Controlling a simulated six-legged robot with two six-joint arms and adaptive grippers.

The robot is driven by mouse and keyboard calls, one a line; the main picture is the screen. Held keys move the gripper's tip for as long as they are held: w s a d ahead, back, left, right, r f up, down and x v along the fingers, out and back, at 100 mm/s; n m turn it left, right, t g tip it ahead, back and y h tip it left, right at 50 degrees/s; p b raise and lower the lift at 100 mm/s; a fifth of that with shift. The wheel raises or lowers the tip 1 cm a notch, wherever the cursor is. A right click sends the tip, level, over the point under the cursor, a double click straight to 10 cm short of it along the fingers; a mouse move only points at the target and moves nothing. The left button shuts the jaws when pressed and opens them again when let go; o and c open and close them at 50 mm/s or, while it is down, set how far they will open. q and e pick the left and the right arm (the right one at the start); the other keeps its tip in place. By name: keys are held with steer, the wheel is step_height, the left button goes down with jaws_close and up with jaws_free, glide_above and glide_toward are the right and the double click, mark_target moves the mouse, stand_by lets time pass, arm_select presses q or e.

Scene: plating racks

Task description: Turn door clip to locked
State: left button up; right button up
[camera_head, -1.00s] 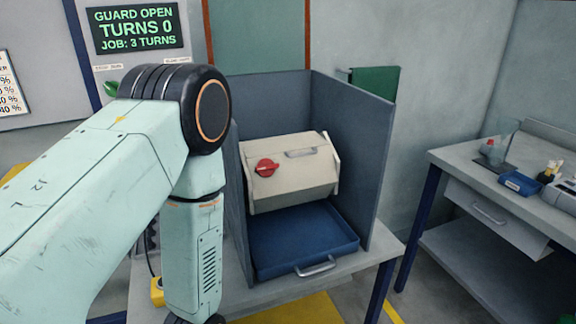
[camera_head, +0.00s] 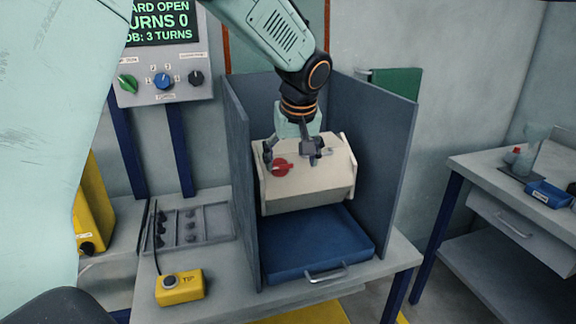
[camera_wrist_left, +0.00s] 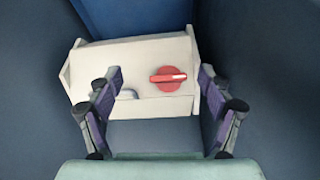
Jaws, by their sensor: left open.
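My right gripper is not in view.
Grey-blue panels (camera_head: 384,150) enclose the box on its sides and back. A blue tray (camera_head: 310,248) with a handle sits below. A yellow button box (camera_head: 180,288) and a grey rack (camera_head: 190,228) are at left. A control panel (camera_head: 165,78) hangs behind.

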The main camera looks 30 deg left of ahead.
mark_target(282, 166)
arm_select(q)
step_height(282, 166, up, 4)
steer(key=a+n, duration=0.1)
steer(key=a, duration=0.1)
steer(key=shift+y, duration=0.3)
steer(key=x, duration=0.5)
steer(key=w+x, duration=0.1)
steer(key=x, duration=0.2)
steer(key=shift+a+b, duration=0.1)
steer(key=shift+b, duration=0.25)
steer(key=shift+w+f, duration=0.1)
steer(key=shift+w, duration=0.1)
steer(key=shift+s+r, duration=0.3)
steer(key=shift+s, duration=0.05)
steer(key=shift+c, duration=1.2)
steer(key=shift+w+f, duration=0.2)
steer(key=shift+w, duration=0.1)
steer(key=c, duration=0.4)
steer(key=shift+s, duration=0.1)
steer(key=c, duration=0.5)
